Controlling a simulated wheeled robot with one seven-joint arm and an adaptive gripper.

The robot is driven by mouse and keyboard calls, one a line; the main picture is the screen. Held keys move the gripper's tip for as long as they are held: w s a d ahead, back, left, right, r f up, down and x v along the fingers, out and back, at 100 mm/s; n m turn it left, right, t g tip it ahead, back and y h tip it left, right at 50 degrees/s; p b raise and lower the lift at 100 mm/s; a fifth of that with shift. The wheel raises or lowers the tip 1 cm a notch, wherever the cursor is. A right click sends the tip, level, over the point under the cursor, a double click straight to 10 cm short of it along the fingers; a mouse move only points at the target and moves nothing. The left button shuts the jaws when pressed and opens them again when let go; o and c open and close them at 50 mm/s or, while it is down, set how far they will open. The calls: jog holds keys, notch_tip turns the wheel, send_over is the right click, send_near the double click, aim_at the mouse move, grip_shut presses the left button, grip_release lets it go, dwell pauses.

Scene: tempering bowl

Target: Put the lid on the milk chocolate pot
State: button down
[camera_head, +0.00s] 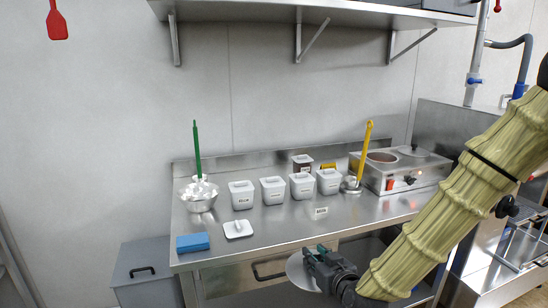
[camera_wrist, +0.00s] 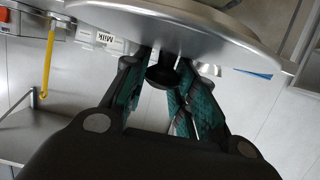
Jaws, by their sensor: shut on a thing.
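My gripper (camera_head: 318,262) is at the front edge of the steel counter, low in the head view. It is shut on the dark knob (camera_wrist: 160,77) of a round metal lid (camera_head: 298,273). The lid is held tilted, its disc on the left of the gripper; its broad rim also fills the top of the wrist view (camera_wrist: 190,27). A two-well steel warmer (camera_head: 398,181) stands at the back right. Its left well (camera_head: 382,157) looks open; its right one has a lid (camera_head: 413,151). A label reading "Milk" (camera_wrist: 105,38) shows in the wrist view.
Several white lidded tubs (camera_head: 272,190) stand mid-counter. A yellow-handled tool (camera_head: 365,150) stands beside the warmer. A metal bowl (camera_head: 198,199) with a green-handled tool, a square white lid (camera_head: 238,229) and a blue cloth (camera_head: 192,242) are at the left. The right front counter is mostly clear.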

jog(key=shift+f, duration=0.5)
jog(key=shift+s+d+f, duration=0.15)
jog(key=shift+s+f, duration=0.05)
jog(key=s+d+f+m+h, duration=0.1)
jog(key=s+d+f, duration=0.1)
jog(key=f, duration=0.5)
jog(key=s+d+f+m+h, duration=0.1)
jog(key=s+d+f, duration=0.1)
jog(key=s+f, duration=0.2)
jog(key=s+d+f+m+h, duration=0.1)
jog(key=s+f, duration=0.3)
jog(key=f, duration=0.6)
jog(key=shift+d+f+t+h+p, duration=0.25)
jog(key=shift+d+t+h+p, duration=0.05)
jog(key=shift+d+h, duration=0.35)
